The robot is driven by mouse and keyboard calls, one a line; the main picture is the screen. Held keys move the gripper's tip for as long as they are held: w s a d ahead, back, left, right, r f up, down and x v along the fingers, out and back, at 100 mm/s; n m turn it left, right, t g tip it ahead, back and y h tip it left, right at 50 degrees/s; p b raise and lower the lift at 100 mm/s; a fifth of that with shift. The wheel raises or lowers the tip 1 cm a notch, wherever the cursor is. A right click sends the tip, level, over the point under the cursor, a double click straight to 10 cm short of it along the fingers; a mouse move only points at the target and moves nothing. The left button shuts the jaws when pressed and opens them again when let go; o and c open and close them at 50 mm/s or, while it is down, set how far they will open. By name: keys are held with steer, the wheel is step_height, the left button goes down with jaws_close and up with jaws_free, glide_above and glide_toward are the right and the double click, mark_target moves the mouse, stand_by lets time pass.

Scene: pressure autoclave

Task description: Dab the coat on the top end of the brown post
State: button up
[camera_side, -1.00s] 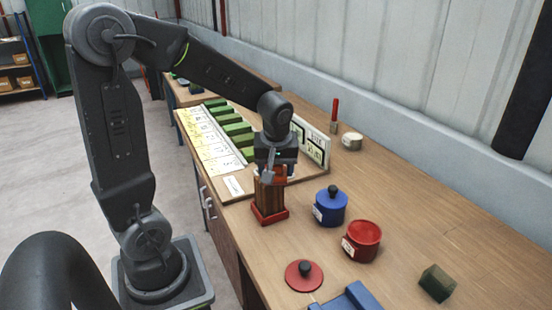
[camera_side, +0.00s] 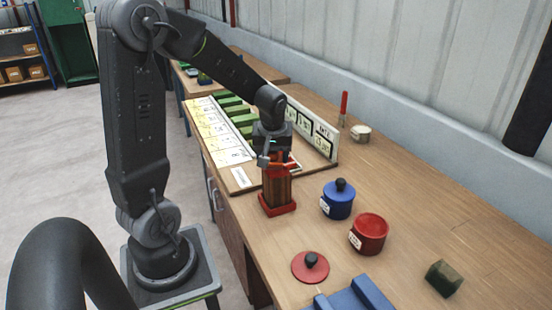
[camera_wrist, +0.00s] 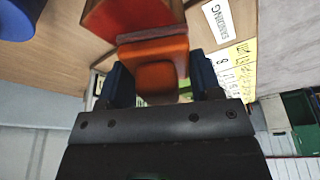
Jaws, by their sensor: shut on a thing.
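The brown post (camera_side: 277,188) stands upright on its red square base (camera_side: 278,207) near the left edge of the bench. My gripper (camera_side: 270,158) is over its top end, pointing down. In the wrist view my gripper (camera_wrist: 162,85) has its two dark blue fingers shut on an orange-red block (camera_wrist: 160,70). A grey band (camera_wrist: 152,36) crosses the far end of this block. A larger red-brown face lies just beyond the band; I cannot tell if they touch. The post's top end is largely hidden by the gripper and the held block.
A blue lidded pot (camera_side: 338,201) and an open red pot (camera_side: 369,234) stand right of the post. A red lid (camera_side: 310,268), a blue holder (camera_side: 357,298) and a green block (camera_side: 443,279) are nearer. Behind is a board with green blocks (camera_side: 240,121) and an upright picture panel (camera_side: 318,137).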

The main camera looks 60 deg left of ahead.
steer(key=d, duration=0.6)
steer(key=shift+d, duration=0.3)
steer(key=shift+d+r, duration=0.1)
steer(key=shift+r, duration=0.1)
step_height(320, 180, up, 8)
glide_above(284, 176)
steer(key=shift+s+d+f, duration=0.1)
steer(key=shift+s+d, duration=0.05)
steer(key=shift+d, duration=0.15)
